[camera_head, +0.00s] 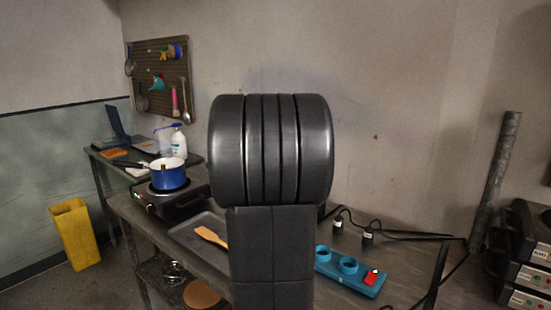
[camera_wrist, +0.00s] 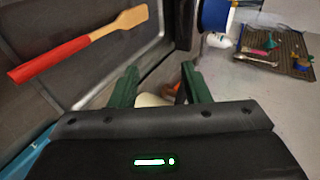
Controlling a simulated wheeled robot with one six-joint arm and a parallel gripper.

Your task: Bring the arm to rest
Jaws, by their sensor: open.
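My gripper (camera_wrist: 160,78) shows in the wrist view, its two green fingers spread apart. Something pale and something orange show between and beyond the fingers, too covered to name; I see nothing clamped. In the head view my dark arm stands upright in the middle, and my gripper is hidden behind it.
A metal table (camera_head: 410,260) holds a tray (camera_head: 183,232) with a wooden spatula (camera_head: 210,236), also in the wrist view (camera_wrist: 120,24). A blue pot (camera_head: 170,179) sits on a hot plate (camera_head: 165,202). A blue power strip (camera_head: 345,277) lies right of my arm. A yellow bin (camera_head: 75,233) stands left.

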